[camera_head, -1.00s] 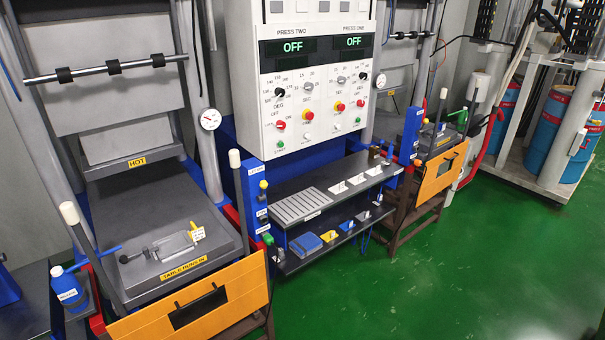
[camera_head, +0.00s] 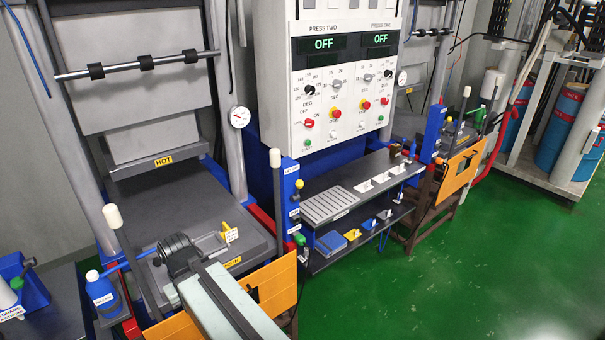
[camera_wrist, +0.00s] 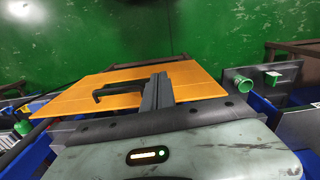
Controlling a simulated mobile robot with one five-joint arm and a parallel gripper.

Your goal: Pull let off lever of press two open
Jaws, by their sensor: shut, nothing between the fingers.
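Press two stands at the left in the head view. A dark lever with a white end (camera_head: 276,185) stands upright beside the post, and a similar lever (camera_head: 113,216) stands at the press's left. The labels are too small to read, so I cannot tell which handle is the let off lever. My arm crosses the orange front panel (camera_head: 270,285). In the wrist view my gripper (camera_wrist: 160,92) is shut and empty above the orange panel. Its fingertips do not show clearly in the head view.
A control box (camera_head: 345,100) reads OFF for both presses. A shelf (camera_head: 345,190) with small parts stands between the presses. A blue bottle (camera_head: 102,292) stands at the left front. Press one's orange panel (camera_head: 455,175) is at the right. Green floor (camera_head: 460,270) is clear at the right front.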

